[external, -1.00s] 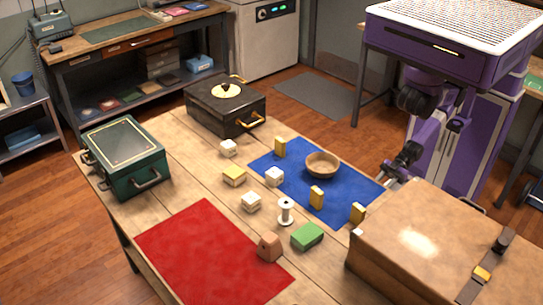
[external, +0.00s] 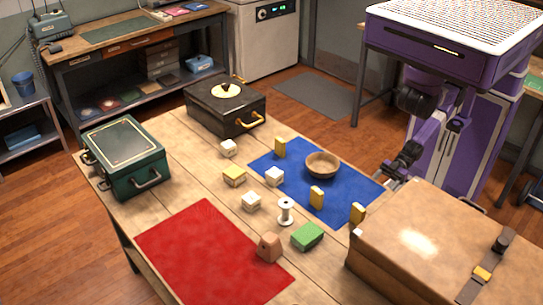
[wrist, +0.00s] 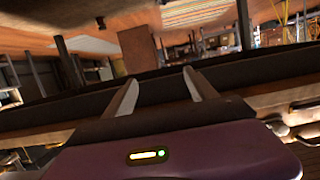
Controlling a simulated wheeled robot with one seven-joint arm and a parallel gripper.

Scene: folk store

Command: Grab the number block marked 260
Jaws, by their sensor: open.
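Three upright yellow blocks stand around the blue mat (external: 345,187): one at the back (external: 280,147), one at the front edge (external: 316,196) and one near the brown case (external: 357,213). Pale cube blocks lie left of them, one at the back (external: 228,148), one on the mat (external: 274,176) and one in front (external: 251,202). No marking is readable, so I cannot tell which is 260. My gripper (wrist: 158,92) is open and empty in the wrist view, its two pale fingers spread. In the external view my arm hangs beyond the table's right edge, away from the blocks.
A large brown case (external: 430,240) fills the table's right end beside my arm. A wooden bowl (external: 322,165), white spool (external: 285,212), green block (external: 307,236), yellow-topped block (external: 234,176) and brown block (external: 269,247) stand mid-table. A red mat (external: 205,260), green box (external: 125,158) and black box (external: 225,105) lie left.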

